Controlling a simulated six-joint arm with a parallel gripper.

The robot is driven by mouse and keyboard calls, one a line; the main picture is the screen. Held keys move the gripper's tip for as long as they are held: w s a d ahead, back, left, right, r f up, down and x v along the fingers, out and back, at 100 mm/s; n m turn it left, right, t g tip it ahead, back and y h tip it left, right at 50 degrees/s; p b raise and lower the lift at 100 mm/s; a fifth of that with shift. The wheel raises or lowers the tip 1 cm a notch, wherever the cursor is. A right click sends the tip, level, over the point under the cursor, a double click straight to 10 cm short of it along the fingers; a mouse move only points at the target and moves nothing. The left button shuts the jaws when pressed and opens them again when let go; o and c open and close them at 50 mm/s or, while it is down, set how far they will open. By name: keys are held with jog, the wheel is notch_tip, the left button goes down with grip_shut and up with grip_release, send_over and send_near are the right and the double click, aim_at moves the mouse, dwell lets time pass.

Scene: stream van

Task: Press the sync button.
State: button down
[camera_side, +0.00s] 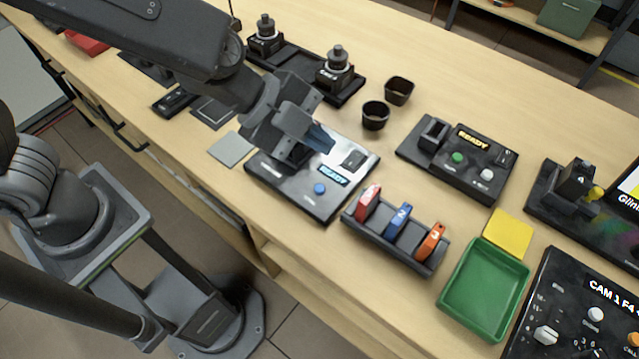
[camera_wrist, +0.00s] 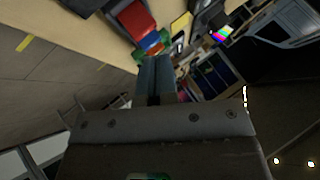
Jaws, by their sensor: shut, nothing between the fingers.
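My gripper (camera_side: 318,138) is shut and empty in the side view, with its fingers over the upper part of a dark panel (camera_side: 285,190). Its closed fingers also show in the wrist view (camera_wrist: 154,75). The panel has a lit READY display (camera_side: 333,175) and a round blue button (camera_side: 320,188), which is uncovered. A second dark box (camera_side: 480,185) to the right has a READY display (camera_side: 473,138), a green button (camera_side: 457,158) and a white button (camera_side: 487,174). I cannot read which button is labelled sync. The gripper hides part of the first panel; contact cannot be told.
A rack (camera_side: 375,238) holding red, blue and orange numbered pieces stands right of the panel. Beyond are a green tray (camera_side: 468,300), a yellow pad (camera_side: 508,236) and a CAM console (camera_side: 560,300). Two dark cups (camera_side: 375,122) (camera_side: 398,94) stand behind the panel.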

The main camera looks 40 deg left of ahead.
aim_at(318, 191)
jog(key=shift+f, duration=0.1)
jog(key=shift+f, duration=4.3)
jog(key=shift+f, duration=0.1)
jog(key=shift+f, duration=0.3)
jog(key=shift+f, duration=0.45)
jog(key=shift+r, duration=0.9)
jog(key=shift+r, duration=2.5)
